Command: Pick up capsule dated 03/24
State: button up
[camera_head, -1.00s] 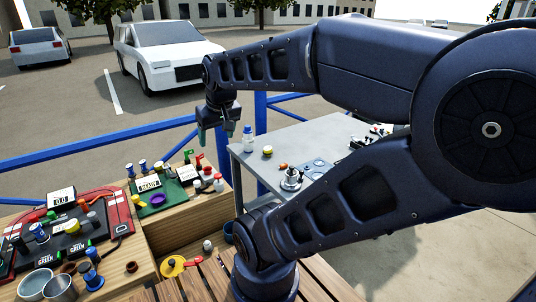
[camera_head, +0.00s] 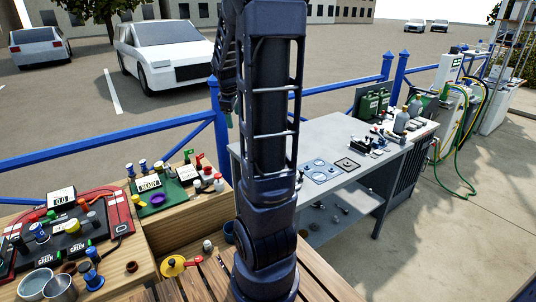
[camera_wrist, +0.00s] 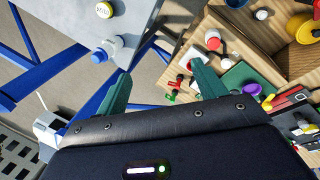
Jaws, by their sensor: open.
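My gripper (camera_wrist: 161,68) is open and empty, its two green fingers spread over the gap between the grey table (camera_wrist: 60,15) and the wooden benches. A small round yellow piece with a white top (camera_wrist: 103,10) lies on the grey table at the upper left of the wrist view. Its top carries dark print that may be a date, but I cannot read it surely. It is apart from the fingers. In the head view my arm hides this piece and most of my gripper. I can read no 03/24 label elsewhere.
A clear bottle with a blue cap (camera_wrist: 99,56) stands near the grey table's edge, close to the left finger. Blue railings (camera_head: 105,143) run behind. The wooden bench (camera_head: 205,203) at left is crowded with small parts and devices. A white car (camera_head: 170,58) stands beyond.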

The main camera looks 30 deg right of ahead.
jog(key=w+d+f+n+g, duration=0.1)
jog(key=w+d+f+n, duration=0.2)
jog(key=d+f, duration=0.4)
jog(key=w+d+f+n+g+h, duration=0.1)
jog(key=w+d+f, duration=0.3)
jog(key=d+f, duration=0.4)
jog(key=w+d+f+n+h, duration=0.1)
jog(key=w+d+f+n, duration=0.3)
jog(key=d+f, duration=0.3)
jog(key=shift+w+d+f+n+g, duration=0.1)
jog(key=shift+d+f+n+g, duration=0.1)
jog(key=shift+f, duration=0.25)
jog(key=shift+w+d+f+n+g, duration=0.1)
jog(key=shift+d+f+g, duration=0.1)
jog(key=shift+f, duration=0.2)
jog(key=shift+a+x, duration=0.2)
jog(key=shift+x, duration=1.1)
jog(key=shift+a+x, duration=0.2)
jog(key=shift+x, duration=1.1)
jog(key=shift+f, duration=0.1)
jog(key=c, duration=1)
